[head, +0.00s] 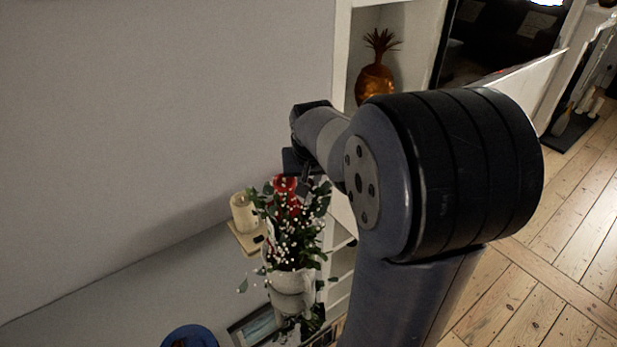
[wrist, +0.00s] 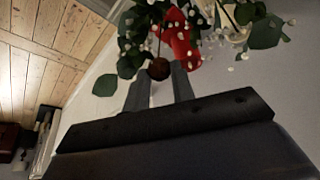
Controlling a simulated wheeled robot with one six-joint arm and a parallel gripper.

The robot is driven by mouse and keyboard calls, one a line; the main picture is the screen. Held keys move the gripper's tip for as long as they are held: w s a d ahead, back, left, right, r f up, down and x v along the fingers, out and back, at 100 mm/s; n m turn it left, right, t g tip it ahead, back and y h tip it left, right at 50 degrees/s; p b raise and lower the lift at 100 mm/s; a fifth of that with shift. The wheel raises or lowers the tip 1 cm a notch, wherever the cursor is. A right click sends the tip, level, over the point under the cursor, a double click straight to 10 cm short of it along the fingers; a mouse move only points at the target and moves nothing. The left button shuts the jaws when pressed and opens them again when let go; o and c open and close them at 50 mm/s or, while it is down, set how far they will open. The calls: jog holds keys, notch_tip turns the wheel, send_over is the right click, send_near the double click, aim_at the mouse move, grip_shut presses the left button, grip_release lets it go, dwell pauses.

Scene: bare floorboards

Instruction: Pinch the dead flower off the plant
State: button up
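The plant (head: 293,235) stands in a pale pot (head: 290,281) in the head view, with green leaves, small white blossoms and red flowers (head: 285,184). In the wrist view, a round brown, withered-looking flower head (wrist: 158,69) sits by my fingertips, in line with the gap between them. A red flower (wrist: 181,45) hangs just beyond it. My gripper (wrist: 161,75) has its two fingers apart; I cannot tell whether they touch the brown head. In the head view my gripper (head: 300,163) is at the top of the plant, partly hidden by my arm.
A candle (head: 243,213) on a wooden stand is left of the plant. A blue dish (head: 190,337) and a picture frame (head: 257,327) lie in front. A golden pineapple ornament (head: 376,80) stands in a shelf niche behind. The wall is close on the left; floorboards (head: 540,290) are clear on the right.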

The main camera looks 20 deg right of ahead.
grip_shut()
jog(key=shift+r, duration=0.1)
jog(key=shift+r+p, duration=2.35)
jog(key=shift+r, duration=0.55)
